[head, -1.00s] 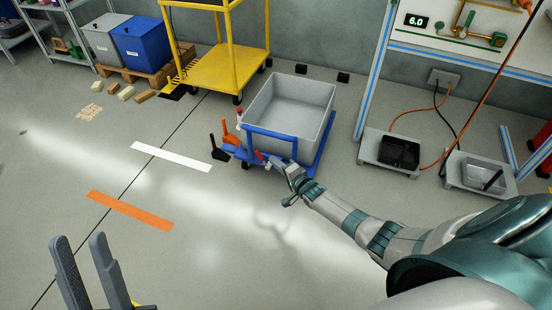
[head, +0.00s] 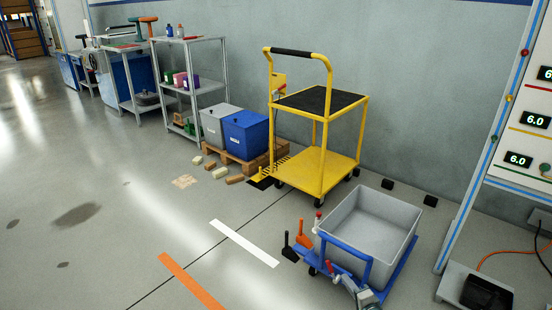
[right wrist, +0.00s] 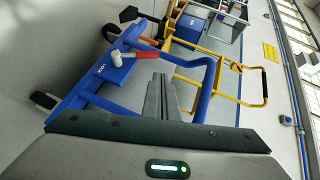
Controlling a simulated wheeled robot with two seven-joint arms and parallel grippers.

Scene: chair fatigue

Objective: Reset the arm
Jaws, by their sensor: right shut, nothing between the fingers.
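My right gripper (head: 362,295) is at the bottom edge in the head view, close to the handle end of the blue cart (head: 398,276). In the right wrist view its fingers (right wrist: 160,98) are together and hold nothing. They point in beside the cart's blue tube handle (right wrist: 205,85). A red lever (right wrist: 144,54) and a white knob (right wrist: 117,58) on the blue frame are close to the fingertips. I cannot tell whether the fingers touch the handle. The cart carries a grey bin (head: 368,225). My left gripper is not in view.
A yellow trolley (head: 318,165) stands behind the cart. A blue bin (head: 245,133) and a grey bin (head: 218,124) sit on a pallet at the wall. A panel (head: 490,160) stands at the right. Floor with a white strip (head: 244,243) and an orange strip (head: 190,281) is clear.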

